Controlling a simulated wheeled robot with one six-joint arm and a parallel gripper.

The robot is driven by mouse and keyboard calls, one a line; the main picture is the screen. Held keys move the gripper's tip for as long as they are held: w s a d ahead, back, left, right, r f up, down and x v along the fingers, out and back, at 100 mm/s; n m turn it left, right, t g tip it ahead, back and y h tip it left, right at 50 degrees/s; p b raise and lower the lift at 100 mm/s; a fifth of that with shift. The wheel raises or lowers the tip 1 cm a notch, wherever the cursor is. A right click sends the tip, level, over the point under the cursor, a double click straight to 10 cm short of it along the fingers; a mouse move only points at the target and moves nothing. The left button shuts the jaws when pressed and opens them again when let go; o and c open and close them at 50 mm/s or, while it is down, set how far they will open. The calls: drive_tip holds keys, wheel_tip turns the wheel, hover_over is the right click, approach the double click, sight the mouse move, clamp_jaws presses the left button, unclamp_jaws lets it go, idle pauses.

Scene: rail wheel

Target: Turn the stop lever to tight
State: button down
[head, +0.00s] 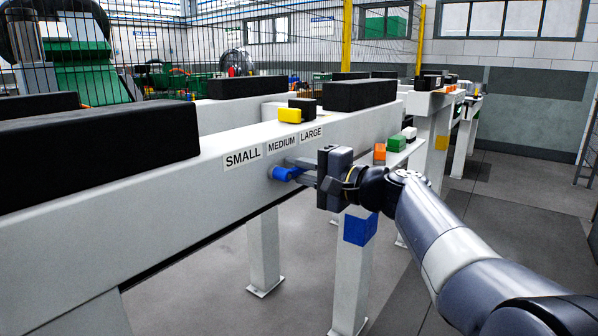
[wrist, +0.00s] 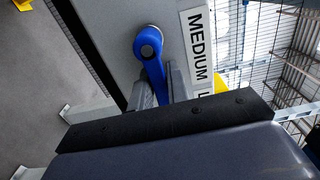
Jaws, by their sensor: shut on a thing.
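The blue stop lever (head: 284,174) is on the side face of the long white beam (head: 215,185), below the labels. In the wrist view the lever (wrist: 154,66) has a round hub at its upper end, and its arm runs down between my fingers. It points along the beam toward the LARGE label's side. My gripper (head: 300,170) is shut on the lever arm; its fingers (wrist: 161,90) lie on both sides of it. The labels read SMALL (head: 242,159), MEDIUM (head: 283,145) and LARGE (head: 311,133). No label reading "tight" shows. The lever's far end is hidden by my gripper.
Black blocks (head: 100,140) and a yellow block (head: 289,115) sit on top of the beam. White legs (head: 264,250) stand beneath it. A small shelf (head: 405,150) with orange, green and white blocks lies behind my wrist. The floor to the right is open.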

drive_tip(key=shift+r, duration=0.1)
drive_tip(key=c, duration=1.4)
unclamp_jaws()
drive_tip(key=shift+o, duration=0.2)
drive_tip(key=p+v, duration=0.1)
drive_tip(key=v, duration=0.9)
drive_tip(key=shift+s+d+p, duration=0.3)
drive_tip(key=shift+a, duration=0.15)
drive_tip(key=b+x, duration=0.1)
drive_tip(key=x, duration=0.9)
drive_tip(key=shift+w+a, duration=0.25)
drive_tip(key=shift+w, duration=0.05)
drive_tip(key=shift+d, duration=0.1)
